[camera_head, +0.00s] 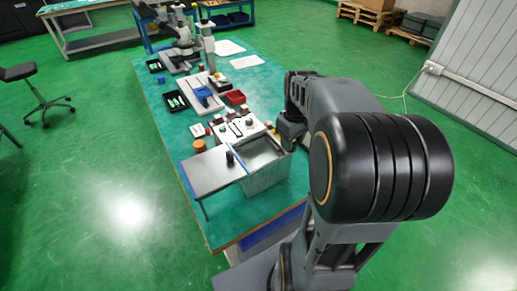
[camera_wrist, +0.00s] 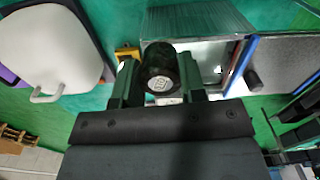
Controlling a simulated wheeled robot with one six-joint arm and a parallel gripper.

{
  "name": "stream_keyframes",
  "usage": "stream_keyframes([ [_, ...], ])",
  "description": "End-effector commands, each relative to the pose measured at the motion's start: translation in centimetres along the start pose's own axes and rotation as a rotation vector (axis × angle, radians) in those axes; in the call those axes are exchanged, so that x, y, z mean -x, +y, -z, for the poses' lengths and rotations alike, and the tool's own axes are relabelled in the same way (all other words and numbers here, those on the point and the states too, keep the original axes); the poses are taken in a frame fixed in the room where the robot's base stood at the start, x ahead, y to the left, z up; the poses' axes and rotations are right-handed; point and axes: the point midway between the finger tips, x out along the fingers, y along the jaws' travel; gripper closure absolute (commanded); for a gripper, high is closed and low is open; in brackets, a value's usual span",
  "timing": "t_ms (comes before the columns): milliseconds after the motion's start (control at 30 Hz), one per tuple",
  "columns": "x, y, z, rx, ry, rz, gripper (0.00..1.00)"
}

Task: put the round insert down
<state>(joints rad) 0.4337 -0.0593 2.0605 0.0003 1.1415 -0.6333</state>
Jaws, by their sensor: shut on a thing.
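The round insert (camera_wrist: 159,60) is a dark cylinder with a small mark on its near end face, seen in the wrist view. My gripper (camera_wrist: 158,78) is shut on it, with one finger on each side. In the head view my gripper (camera_head: 287,138) is at the right edge of the green-topped table, beside the metal tank; my arm hides part of it. I cannot make out the insert there. In the wrist view the insert overlaps the tank's edge (camera_wrist: 205,35); I cannot tell how high it is held.
The open metal tank (camera_head: 266,175) stands at the table's near end, with a grey plate (camera_head: 208,174) and a small dark cylinder (camera_head: 230,157) left of it. An orange round piece (camera_head: 199,146), a red bin (camera_head: 236,97) and black trays (camera_head: 175,102) lie farther back.

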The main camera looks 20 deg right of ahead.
Motion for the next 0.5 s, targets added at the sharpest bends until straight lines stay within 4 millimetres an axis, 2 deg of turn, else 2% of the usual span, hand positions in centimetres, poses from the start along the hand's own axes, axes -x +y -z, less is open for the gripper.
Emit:
stream_keyframes([
  [33,-0.5,-0.4,1.4,0.006,-0.003,0.002,0.96],
  [200,-2.4,-1.5,5.5,0.001,-0.002,0.001,0.96],
  [333,-4.9,-1.9,7.3,-0.003,-0.004,0.002,0.96],
  [500,-6.9,-2.3,9.0,-0.005,0.0,0.0,0.96],
])
